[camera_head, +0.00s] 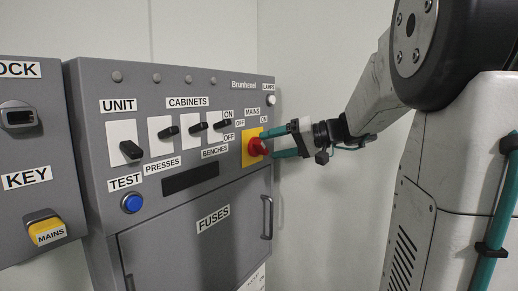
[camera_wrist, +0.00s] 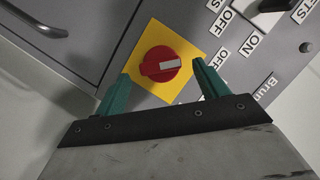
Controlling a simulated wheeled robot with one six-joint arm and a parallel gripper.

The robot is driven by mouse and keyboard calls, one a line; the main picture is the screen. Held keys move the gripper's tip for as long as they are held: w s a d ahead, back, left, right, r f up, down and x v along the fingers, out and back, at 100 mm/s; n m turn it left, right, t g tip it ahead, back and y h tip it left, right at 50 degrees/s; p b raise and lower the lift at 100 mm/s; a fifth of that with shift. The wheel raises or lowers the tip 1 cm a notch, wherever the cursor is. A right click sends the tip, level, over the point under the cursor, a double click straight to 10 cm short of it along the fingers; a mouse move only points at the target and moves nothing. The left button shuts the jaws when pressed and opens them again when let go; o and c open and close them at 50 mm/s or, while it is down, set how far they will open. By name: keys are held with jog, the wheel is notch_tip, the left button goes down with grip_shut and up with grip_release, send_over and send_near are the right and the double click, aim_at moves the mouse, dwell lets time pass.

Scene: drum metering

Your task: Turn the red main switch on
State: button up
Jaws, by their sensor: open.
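The red main switch (camera_head: 257,147) is a round rotary knob on a yellow plate (camera_head: 246,154) at the right side of the grey panel, under the MAINS label. In the wrist view the red knob (camera_wrist: 161,64) shows a raised grip bar with a white mark, lying nearly level in the picture. My gripper (camera_head: 275,144) is at the switch from the right. Its teal fingers are apart, and in the wrist view (camera_wrist: 157,84) they stand either side of the yellow plate (camera_wrist: 186,43), with the knob between and slightly beyond them. Contact with the knob is not visible.
Several black switches (camera_head: 131,150) and a blue button (camera_head: 132,202) are left of the main switch. Below is the fuse door (camera_head: 190,245) with a handle (camera_head: 267,217). A key box with a yellow MAINS piece (camera_head: 46,230) is at far left. Bare wall lies right of the panel.

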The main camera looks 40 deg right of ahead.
aim_at(266, 147)
jog(key=shift+x, duration=1.85)
jog(key=c, duration=1)
